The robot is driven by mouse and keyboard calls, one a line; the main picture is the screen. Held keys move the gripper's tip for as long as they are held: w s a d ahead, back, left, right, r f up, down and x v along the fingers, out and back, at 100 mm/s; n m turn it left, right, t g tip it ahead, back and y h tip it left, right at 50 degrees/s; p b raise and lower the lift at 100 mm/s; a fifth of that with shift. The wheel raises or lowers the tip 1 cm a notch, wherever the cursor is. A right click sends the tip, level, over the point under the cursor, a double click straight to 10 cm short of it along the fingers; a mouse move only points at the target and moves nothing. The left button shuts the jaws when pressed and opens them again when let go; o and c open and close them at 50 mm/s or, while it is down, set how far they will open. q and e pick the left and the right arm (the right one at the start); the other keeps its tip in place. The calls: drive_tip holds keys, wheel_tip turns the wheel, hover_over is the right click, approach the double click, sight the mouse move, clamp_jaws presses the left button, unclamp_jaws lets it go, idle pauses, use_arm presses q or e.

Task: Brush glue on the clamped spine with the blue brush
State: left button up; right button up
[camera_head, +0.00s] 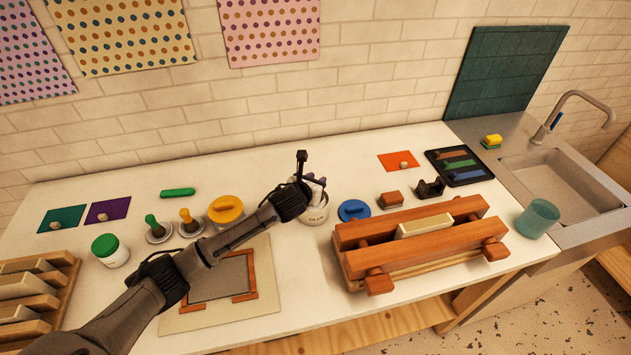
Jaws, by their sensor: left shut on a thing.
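My left gripper (312,184) is shut over the open white glue pot (315,215). It hides most of what it holds; no blue brush stands elsewhere on the bench, so I take the held thing to be the blue brush. I cannot tell whether its bristles are in the glue. The pot's blue lid (354,210) lies on the bench just right of it. A cream book block (425,225) is clamped spine up between the wooden beams of the press (370,262). The gripper is left of the press, apart from it. My right gripper is not in view.
A green brush (152,222) and a yellow brush (186,216) stand in holders at left, near a green-lidded jar (108,250) and a yellow-lidded jar (225,208). A board (215,318) lies under my arm. A glass (538,218) stands right of the press.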

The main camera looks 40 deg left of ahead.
use_arm(q)
drive_tip(key=shift+f, duration=0.4)
idle(0.3)
drive_tip(key=shift+f+p, duration=0.3)
drive_tip(key=shift+p, duration=0.05)
idle(2.1)
drive_tip(key=shift+a, duration=0.1)
wheel_tip(320, 180, up, 2)
drive_tip(key=p, duration=0.2)
drive_tip(key=shift+s+r+p, duration=0.1)
drive_tip(key=shift+r+p, duration=0.1)
drive_tip(key=shift+p, duration=0.15)
drive_tip(key=shift+r+p, duration=2.55)
drive_tip(key=shift+p, duration=0.4)
